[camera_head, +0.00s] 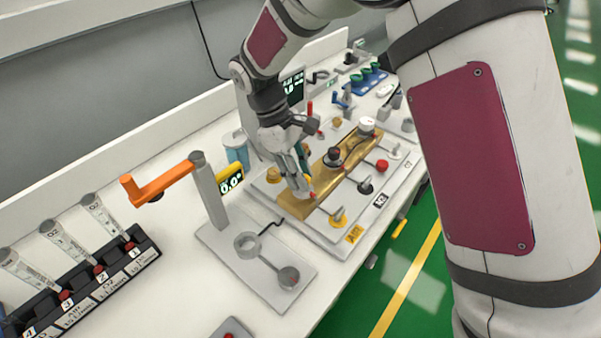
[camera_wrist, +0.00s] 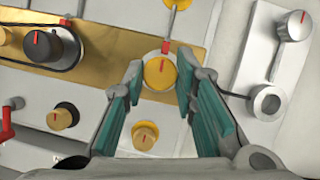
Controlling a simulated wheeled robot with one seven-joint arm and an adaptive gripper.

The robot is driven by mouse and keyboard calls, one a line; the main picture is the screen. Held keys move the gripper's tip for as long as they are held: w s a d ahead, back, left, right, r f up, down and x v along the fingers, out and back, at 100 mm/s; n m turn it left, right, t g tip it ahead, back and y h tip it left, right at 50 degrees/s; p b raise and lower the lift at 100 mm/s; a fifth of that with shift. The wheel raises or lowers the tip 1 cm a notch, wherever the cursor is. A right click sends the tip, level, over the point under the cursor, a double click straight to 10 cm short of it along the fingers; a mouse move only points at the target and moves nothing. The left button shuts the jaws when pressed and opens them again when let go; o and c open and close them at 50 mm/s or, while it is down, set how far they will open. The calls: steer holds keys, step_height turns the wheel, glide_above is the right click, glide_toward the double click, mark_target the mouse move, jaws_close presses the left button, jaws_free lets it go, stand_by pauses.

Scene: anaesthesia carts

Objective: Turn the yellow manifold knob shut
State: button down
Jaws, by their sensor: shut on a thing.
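The brass manifold (camera_head: 322,171) is a long bar on a pale base panel. It also shows in the wrist view (camera_wrist: 105,45). Its yellow knob (camera_wrist: 160,73) sits near the bar's end, with a red mark pointing towards the top of the wrist picture. My gripper (camera_wrist: 158,85) is shut on this yellow knob, one teal-padded finger on each side. In the head view my gripper (camera_head: 303,178) is at the manifold's near end and mostly hides the knob. A black knob (camera_wrist: 42,45) and a white-topped knob (camera_head: 366,125) stand farther along the bar.
Other yellow knobs (camera_wrist: 60,118) (camera_wrist: 145,135) lie close to my fingers. A grey lever (camera_wrist: 292,25) and ring (camera_wrist: 265,102) stand beside the manifold. An orange crank arm (camera_head: 160,184) rises on the left. A flowmeter rack (camera_head: 85,285) is at near left.

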steer(key=shift+m, duration=0.4)
steer(key=c, duration=1.3)
jaws_free()
steer(key=v, duration=1.2)
steer(key=shift+w+d+r, duration=0.1)
steer(key=shift+d, duration=0.05)
